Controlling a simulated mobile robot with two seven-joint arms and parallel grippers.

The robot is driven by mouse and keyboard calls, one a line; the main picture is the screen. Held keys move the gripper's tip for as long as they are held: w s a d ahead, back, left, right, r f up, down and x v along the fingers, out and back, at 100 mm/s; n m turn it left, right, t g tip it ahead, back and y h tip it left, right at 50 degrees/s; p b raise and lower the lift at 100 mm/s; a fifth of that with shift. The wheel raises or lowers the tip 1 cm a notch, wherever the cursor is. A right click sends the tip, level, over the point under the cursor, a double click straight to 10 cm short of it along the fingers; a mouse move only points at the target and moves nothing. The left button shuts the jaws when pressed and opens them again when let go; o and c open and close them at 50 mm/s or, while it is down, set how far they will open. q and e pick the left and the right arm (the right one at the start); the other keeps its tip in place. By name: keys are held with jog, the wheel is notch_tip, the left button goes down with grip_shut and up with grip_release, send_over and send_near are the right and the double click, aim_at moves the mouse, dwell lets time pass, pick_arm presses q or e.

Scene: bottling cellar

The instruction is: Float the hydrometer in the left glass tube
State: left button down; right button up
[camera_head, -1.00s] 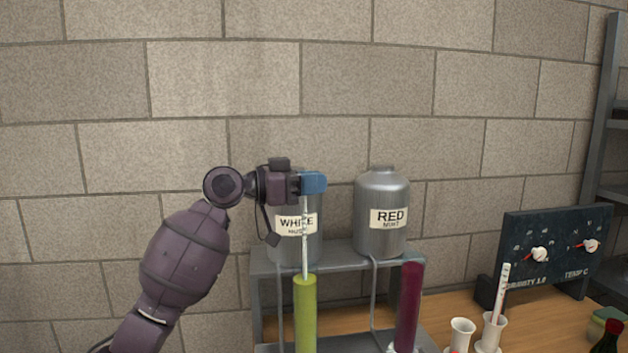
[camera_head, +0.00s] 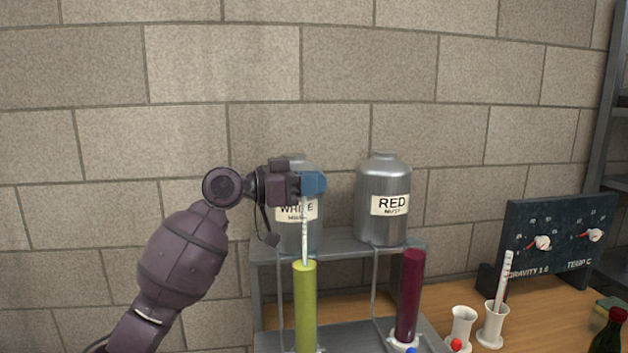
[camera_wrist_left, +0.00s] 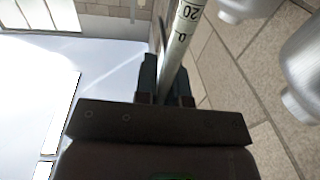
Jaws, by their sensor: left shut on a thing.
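My left gripper (camera_head: 313,184) is shut on the top of the hydrometer (camera_head: 305,230), a thin pale stem hanging upright. It is above the left glass tube (camera_head: 305,305), which holds yellow-green liquid. The hydrometer's visible part ends at the tube's mouth; its lower part is hidden, seemingly inside the tube. In the left wrist view the hydrometer (camera_wrist_left: 182,35) shows scale marks and runs between the fingers of my gripper (camera_wrist_left: 163,88). My right gripper is not in view.
A dark red tube (camera_head: 410,295) stands to the right. The WHITE tank (camera_head: 300,238), partly behind my gripper, and RED tank (camera_head: 383,215) sit on a grey shelf (camera_head: 345,247). White holders (camera_head: 492,328), a dial board (camera_head: 558,240) and a dark bottle (camera_head: 608,335) are at the right.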

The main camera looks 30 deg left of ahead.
pick_arm(q)
jog(key=shift+f+b, duration=0.7)
jog(key=shift+f, duration=0.95)
jog(key=c, duration=1.1)
grip_release()
jog(key=v, duration=1)
jog(key=shift+s+a, duration=0.3)
